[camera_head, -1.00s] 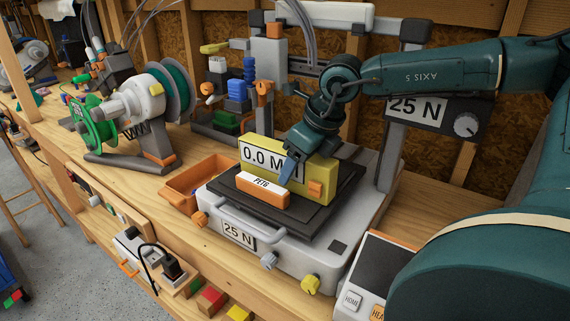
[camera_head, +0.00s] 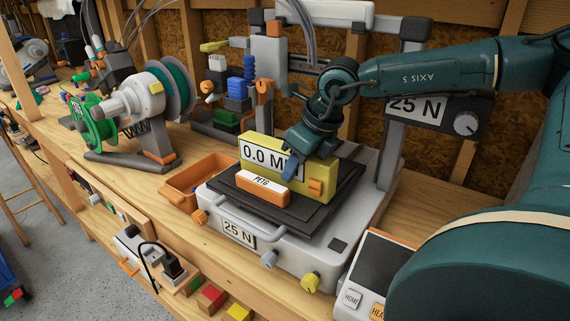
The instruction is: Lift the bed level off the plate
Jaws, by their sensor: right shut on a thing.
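The bed level is a yellow block (camera_head: 322,171) with a white "0.0 M…" display, partly covered by the gripper, and an orange button at its right end. It stands upright over the dark plate (camera_head: 310,222) of the printer. I cannot tell whether its underside touches the plate. My right gripper (camera_head: 292,166) comes from above and is shut on the bed level near its middle, with one bluish finger across its front face. An orange-and-white "PETG" block (camera_head: 263,189) lies on the plate just in front of the bed level. My left gripper is not in view.
An orange bin (camera_head: 190,187) stands left of the printer (camera_head: 285,247). A spool holder (camera_head: 135,110) with a green spool is farther left. A control panel (camera_head: 372,275) is at the lower right. The printer's upright (camera_head: 398,130) rises behind my right arm.

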